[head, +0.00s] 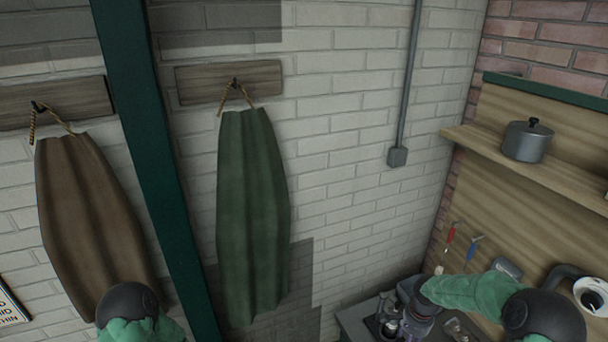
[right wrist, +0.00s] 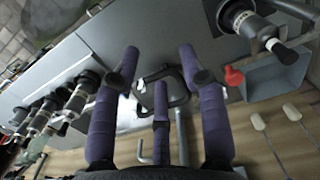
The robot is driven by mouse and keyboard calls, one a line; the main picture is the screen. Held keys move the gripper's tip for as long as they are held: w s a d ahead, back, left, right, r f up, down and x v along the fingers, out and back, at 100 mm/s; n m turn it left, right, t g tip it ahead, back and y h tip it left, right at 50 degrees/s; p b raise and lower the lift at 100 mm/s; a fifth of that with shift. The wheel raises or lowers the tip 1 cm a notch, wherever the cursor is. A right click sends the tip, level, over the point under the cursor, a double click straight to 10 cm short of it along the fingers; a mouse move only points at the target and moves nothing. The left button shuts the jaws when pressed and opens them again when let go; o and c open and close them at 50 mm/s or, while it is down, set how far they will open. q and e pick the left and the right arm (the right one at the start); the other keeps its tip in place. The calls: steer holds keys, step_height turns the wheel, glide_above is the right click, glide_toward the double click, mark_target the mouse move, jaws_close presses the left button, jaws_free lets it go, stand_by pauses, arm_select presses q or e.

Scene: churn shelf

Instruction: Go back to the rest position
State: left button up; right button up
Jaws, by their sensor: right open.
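My right gripper (right wrist: 159,65) has its purple-sleeved fingers spread apart in the right wrist view, with nothing held between them. Behind the fingers is a dark square frame (right wrist: 178,98) with a grey bar near it, lying over the grey worktop. In the head view my right arm reaches in from the lower right, and its hand end (head: 417,315) is over the counter. Only a green-sleeved part of my left arm shows at the lower left; my left gripper is out of the picture.
The counter (head: 356,317) carries dark devices. The right wrist view shows black-handled parts (right wrist: 75,100), a red object (right wrist: 234,76) and a grey bin (right wrist: 275,75). A pot (head: 526,144) stands on a wooden shelf (head: 470,137). A brown cloth (head: 90,220) and green cloth (head: 252,210) hang on the wall.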

steer(key=s+a+f+n+y+b, duration=0.1)
steer(key=s+a+f+n+b, duration=0.35)
steer(key=f, duration=0.55)
steer(key=s+a+f+n+y+b, duration=0.1)
steer(key=s+a+f+y+b, duration=0.15)
steer(key=a+f+b, duration=0.65)
arm_select(q)
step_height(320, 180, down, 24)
steer(key=b, duration=1)
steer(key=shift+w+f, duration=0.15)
arm_select(e)
steer(key=s+a+f+n, duration=0.2)
steer(key=s+a+f, duration=0.1)
steer(key=s+f, duration=0.5)
steer(key=s+a+f+n, duration=0.3)
steer(key=s+f, duration=0.5)
steer(key=f, duration=0.3)
steer(key=shift+s+a+f, duration=0.3)
steer(key=shift+s+a, duration=0.05)
steer(key=shift+a, duration=0.4)
